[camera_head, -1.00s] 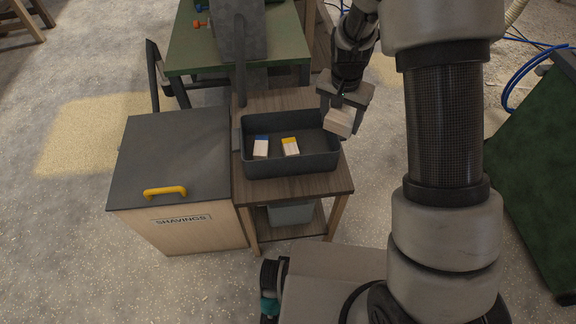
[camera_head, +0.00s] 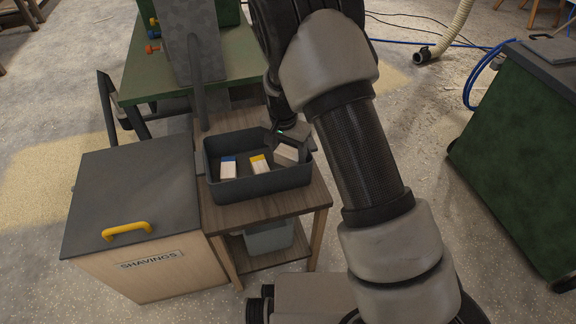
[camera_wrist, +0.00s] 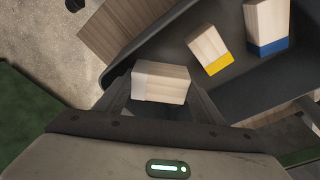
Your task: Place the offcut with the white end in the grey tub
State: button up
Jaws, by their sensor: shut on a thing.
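My gripper (camera_head: 287,145) is shut on a pale wooden offcut (camera_head: 286,154) over the right end of the dark grey tray. In the wrist view the held offcut (camera_wrist: 163,82) lies between the fingers, its left end (camera_wrist: 140,75) whitish. I cannot tell whether it touches the tray floor. A blue-ended offcut (camera_head: 228,168) and a yellow-ended offcut (camera_head: 260,165) lie in the dark tray (camera_head: 262,186). Both also show in the wrist view, blue (camera_wrist: 268,25) and yellow (camera_wrist: 210,48). A lighter grey tub (camera_head: 269,238) stands on the shelf below, partly hidden by the tabletop.
The tray stands on a small wooden table (camera_head: 290,205). A shavings bin (camera_head: 130,195) with a yellow handle adjoins it at left. A green bench (camera_head: 225,65) stands behind. A green cabinet (camera_head: 520,160) is at right, with open floor between.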

aim_at(288, 163)
jog(key=shift+f+b, duration=0.45)
jog(key=shift+f, duration=1.85)
jog(key=o, duration=0.8)
jog(key=shift+f, duration=0.1)
